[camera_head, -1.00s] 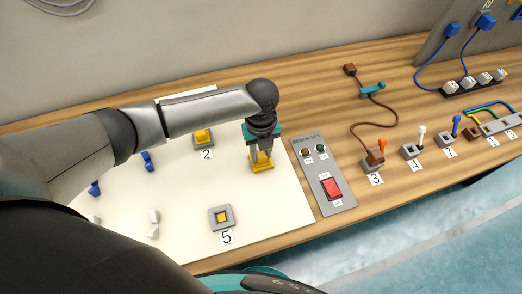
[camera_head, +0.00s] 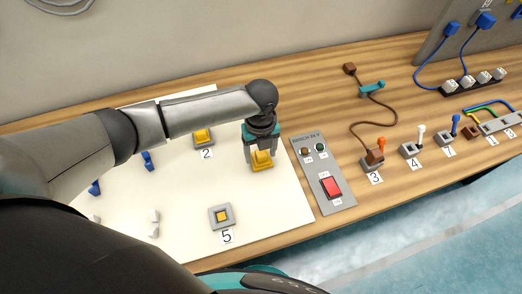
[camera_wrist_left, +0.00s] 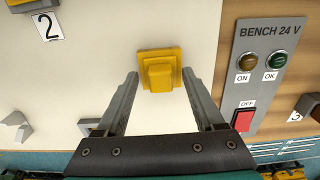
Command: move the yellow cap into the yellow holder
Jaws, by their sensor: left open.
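The yellow cap (camera_head: 262,162), a square base with a raised block, is at the right part of the white board. My left gripper (camera_head: 262,155) is open, with its fingers on either side of the cap. In the left wrist view the cap (camera_wrist_left: 160,72) shows between the spread fingertips (camera_wrist_left: 160,78), with gaps on both sides. A grey square holder with a yellow centre (camera_head: 221,216) sits by label 5. Another grey base with a yellow block (camera_head: 202,136) sits by label 2. I cannot tell from the frames which one the task calls the yellow holder. My right gripper is not seen.
A grey switch panel (camera_head: 335,203) with a red switch (camera_head: 331,188) lies just right of the white board (camera_head: 187,235). Small blue and white pieces lie on the board's left, partly behind my arm. Levers and cables occupy the right of the bench.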

